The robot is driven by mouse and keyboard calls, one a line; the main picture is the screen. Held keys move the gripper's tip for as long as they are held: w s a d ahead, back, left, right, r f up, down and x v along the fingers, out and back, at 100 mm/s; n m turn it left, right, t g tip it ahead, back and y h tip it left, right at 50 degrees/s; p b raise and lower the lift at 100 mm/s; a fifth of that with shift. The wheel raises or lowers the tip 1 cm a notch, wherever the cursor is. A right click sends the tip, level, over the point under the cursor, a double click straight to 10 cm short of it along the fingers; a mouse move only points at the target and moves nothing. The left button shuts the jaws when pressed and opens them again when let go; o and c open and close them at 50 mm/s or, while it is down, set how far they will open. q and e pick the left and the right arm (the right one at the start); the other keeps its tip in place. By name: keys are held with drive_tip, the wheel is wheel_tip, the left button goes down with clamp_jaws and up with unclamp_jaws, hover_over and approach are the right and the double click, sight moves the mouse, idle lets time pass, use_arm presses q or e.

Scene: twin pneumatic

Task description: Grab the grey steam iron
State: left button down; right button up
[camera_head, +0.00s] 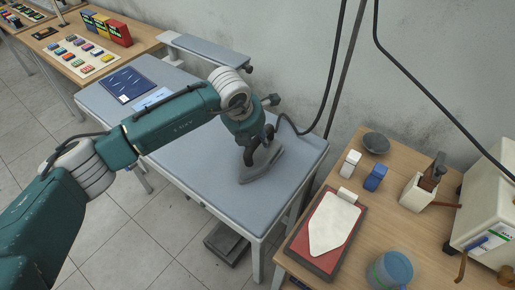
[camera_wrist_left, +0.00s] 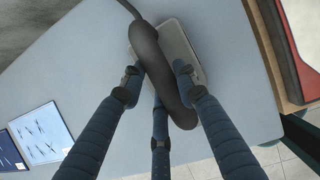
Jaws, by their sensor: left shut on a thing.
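The grey steam iron (camera_head: 262,163) is on the grey-blue padded ironing table (camera_head: 205,175), near its right end. Its dark handle (camera_wrist_left: 160,70) fills the middle of the left wrist view, with the grey soleplate (camera_wrist_left: 185,45) partly hidden beneath it. My left gripper (camera_head: 258,140) comes down on the iron from above. In the left wrist view its fingers (camera_wrist_left: 157,82) close on both sides of the handle, touching it. A dark hose runs up from the iron. I cannot tell whether the iron is lifted off the table. My right gripper is not in view.
A wooden table at right holds a red board with a white plate (camera_head: 331,223), small blocks, a dark bowl (camera_head: 376,142) and a lidded jar (camera_head: 389,270). Hanging hoses pass near the iron. Blue sheets (camera_head: 128,85) lie on the ironing table's far left. A foot pedal (camera_head: 226,243) is below.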

use_arm(q)
drive_tip(key=shift+w+d+r, duration=0.1)
drive_tip(key=shift+r, duration=0.25)
